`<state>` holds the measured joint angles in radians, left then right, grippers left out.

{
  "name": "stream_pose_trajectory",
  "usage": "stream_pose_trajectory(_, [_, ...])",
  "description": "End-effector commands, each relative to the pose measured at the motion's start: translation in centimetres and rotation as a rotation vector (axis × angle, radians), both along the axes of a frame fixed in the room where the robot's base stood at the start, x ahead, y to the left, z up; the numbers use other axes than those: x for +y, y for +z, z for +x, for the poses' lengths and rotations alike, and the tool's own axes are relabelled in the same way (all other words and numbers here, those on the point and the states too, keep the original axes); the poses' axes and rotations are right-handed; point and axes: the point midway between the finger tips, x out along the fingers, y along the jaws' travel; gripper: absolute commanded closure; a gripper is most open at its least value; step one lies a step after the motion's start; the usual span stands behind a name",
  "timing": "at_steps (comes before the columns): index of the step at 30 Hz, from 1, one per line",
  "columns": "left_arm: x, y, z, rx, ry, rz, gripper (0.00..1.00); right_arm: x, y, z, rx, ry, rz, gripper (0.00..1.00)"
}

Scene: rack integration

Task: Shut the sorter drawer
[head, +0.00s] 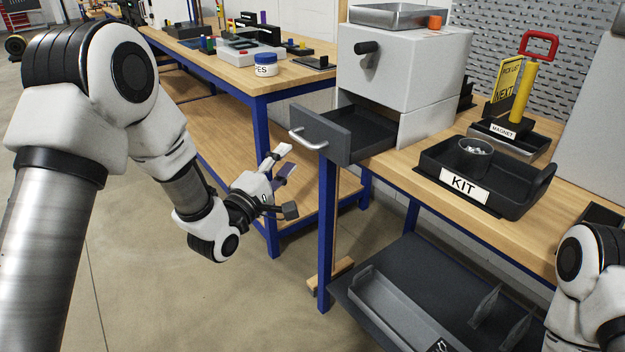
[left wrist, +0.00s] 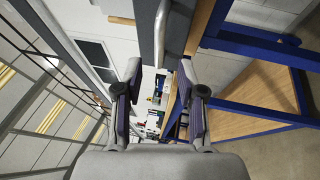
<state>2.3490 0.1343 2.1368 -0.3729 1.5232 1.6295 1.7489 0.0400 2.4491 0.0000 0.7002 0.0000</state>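The sorter is a white cabinet (head: 398,72) on the right-hand bench. Its dark grey drawer (head: 337,136) is pulled out to the left and looks empty. A light metal handle (head: 306,140) is on the drawer front. My left gripper (head: 281,158) is open and empty, just below and left of the handle, apart from it. In the left wrist view the open fingers (left wrist: 161,75) point towards the drawer front (left wrist: 146,30) and its handle (left wrist: 163,28), which show at the top. My right arm shows at the lower right, but its gripper is not visible.
A black KIT tray (head: 520,200) holding a small cup (head: 475,158) stands right of the sorter. A metal tray (head: 398,15) lies on the sorter. Another bench (head: 222,70) stands behind on the left. The floor below my left gripper is clear.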

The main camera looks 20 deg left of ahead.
Motion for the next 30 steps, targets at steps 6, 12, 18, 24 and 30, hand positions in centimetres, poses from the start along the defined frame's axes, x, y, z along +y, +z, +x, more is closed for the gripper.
stream_pose_trajectory(6, [-0.4,0.5,1.9,-0.005,0.002,0.000,0.61,0.0,0.1,0.1,-0.001,0.000,0.000,0.47])
stream_pose_trajectory(12, [-1.4,1.1,5.6,-0.003,0.001,-0.002,0.61,0.0,0.2,0.0,-0.001,0.000,0.000,0.47])
stream_pose_trajectory(18, [-1.8,1.4,7.4,-0.001,0.003,-0.004,0.61,0.0,0.2,0.0,0.000,0.000,0.000,0.47])
stream_pose_trajectory(24, [-1.8,1.4,7.4,0.000,0.003,-0.005,0.61,0.0,0.2,0.0,0.000,0.000,0.000,0.47])
stream_pose_trajectory(30, [-1.8,1.3,7.4,0.000,0.003,-0.005,1.00,0.0,0.2,0.0,0.000,0.000,0.000,0.47])
